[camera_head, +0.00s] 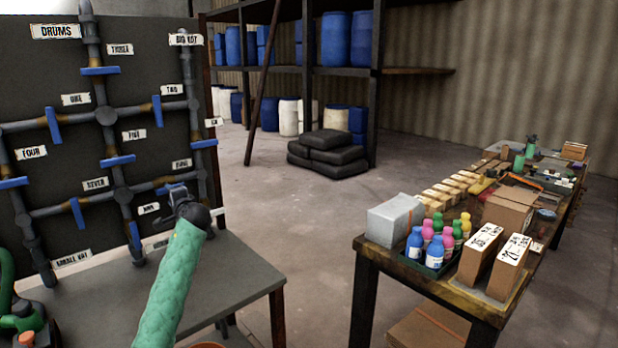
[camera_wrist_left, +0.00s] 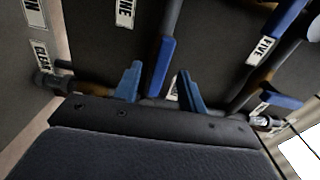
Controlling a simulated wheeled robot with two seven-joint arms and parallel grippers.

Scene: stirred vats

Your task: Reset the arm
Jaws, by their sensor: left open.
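My left arm, in a green sleeve (camera_head: 170,290), rises from the bottom of the head view. Its gripper (camera_head: 178,192) is in front of the lower right of a dark pipe board (camera_head: 60,95). In the left wrist view the gripper (camera_wrist_left: 160,88) has its two blue fingers apart. A blue valve handle (camera_wrist_left: 160,66) on a pipe shows between and beyond them. Nothing is seen held, and I cannot tell whether the fingers touch anything. My right gripper is in neither view.
The board carries grey pipes, several blue handles and white labels such as DRUMS (camera_head: 56,31). A grey table (camera_head: 225,270) stands before it. A crowded workbench (camera_head: 400,280) with bottles and boxes stands at right. Open floor (camera_head: 290,215) lies between.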

